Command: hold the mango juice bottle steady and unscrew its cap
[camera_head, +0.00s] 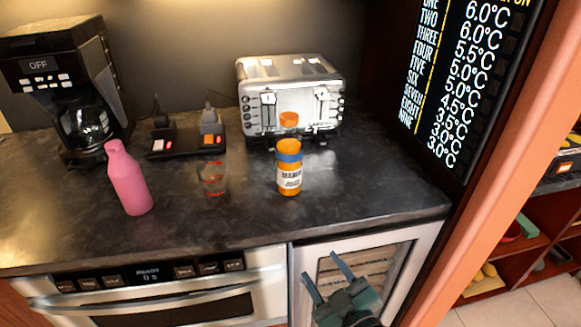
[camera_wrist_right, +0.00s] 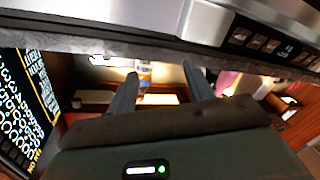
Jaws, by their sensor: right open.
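The mango juice bottle (camera_head: 289,180) stands upright on the dark counter in the head view, in front of the toaster. It has orange contents, a blue band and a white label. An orange cap (camera_head: 289,119) shows above it; the part between looks clear, and I cannot tell how the cap is seated. My right gripper (camera_head: 325,268) is open and empty, in front of the counter edge, below and nearer than the bottle. My left gripper is not in view.
A pink bottle (camera_head: 127,180) and a clear glass (camera_head: 213,180) stand left of the juice bottle. A toaster (camera_head: 290,95), a power strip (camera_head: 185,142) and a coffee maker (camera_head: 70,90) stand behind. The counter (camera_head: 375,190) right of the juice bottle is clear.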

